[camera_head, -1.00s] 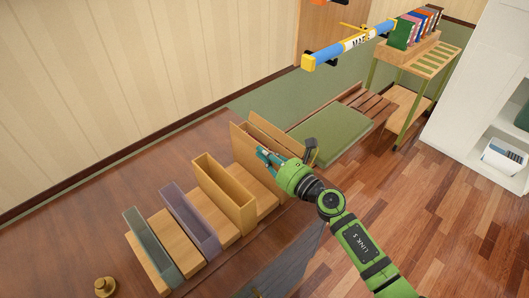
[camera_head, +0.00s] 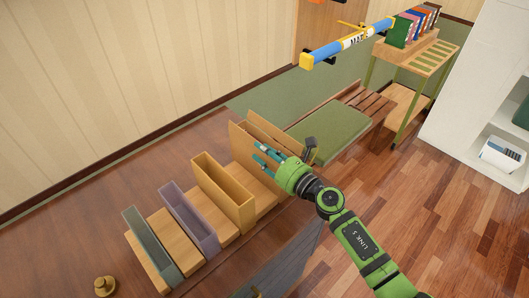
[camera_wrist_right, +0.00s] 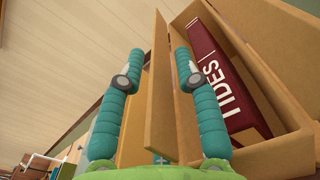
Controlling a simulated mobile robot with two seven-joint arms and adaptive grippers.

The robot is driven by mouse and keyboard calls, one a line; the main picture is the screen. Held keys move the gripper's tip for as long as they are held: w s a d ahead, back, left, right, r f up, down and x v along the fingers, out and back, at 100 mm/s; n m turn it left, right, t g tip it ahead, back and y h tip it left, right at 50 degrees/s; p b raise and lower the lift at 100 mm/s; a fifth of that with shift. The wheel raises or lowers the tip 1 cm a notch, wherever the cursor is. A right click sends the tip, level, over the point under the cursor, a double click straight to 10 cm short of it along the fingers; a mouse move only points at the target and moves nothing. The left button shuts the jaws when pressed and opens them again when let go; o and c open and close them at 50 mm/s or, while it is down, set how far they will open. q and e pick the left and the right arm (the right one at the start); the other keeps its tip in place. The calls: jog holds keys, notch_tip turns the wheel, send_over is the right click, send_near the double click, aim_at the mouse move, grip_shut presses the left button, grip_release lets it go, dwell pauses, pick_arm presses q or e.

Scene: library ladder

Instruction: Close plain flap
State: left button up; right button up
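The wooden box at the far end of the row shows in the head view (camera_head: 284,126) and in the right wrist view (camera_wrist_right: 292,92). A dark red book marked TIDES (camera_wrist_right: 222,70) is inside it. A plain wooden panel, apparently the flap (camera_wrist_right: 158,105), stands open beside the box opening; the head view shows an upright panel there (camera_head: 242,148). My right gripper (camera_head: 258,153) is open at the box; in the wrist view its fingertips (camera_wrist_right: 157,62) are apart, with the panel's edge between them. Contact cannot be told. My left gripper is not in view.
A yellow bin (camera_head: 222,192), a purple bin (camera_head: 188,220) and a grey-green bin (camera_head: 150,245) stand in the same row on the brown counter (camera_head: 75,225). A brass knob (camera_head: 104,286) is at the front left. A green-cushioned bench (camera_head: 335,135) lies beyond the box.

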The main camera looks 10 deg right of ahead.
jog(key=v, duration=1.2)
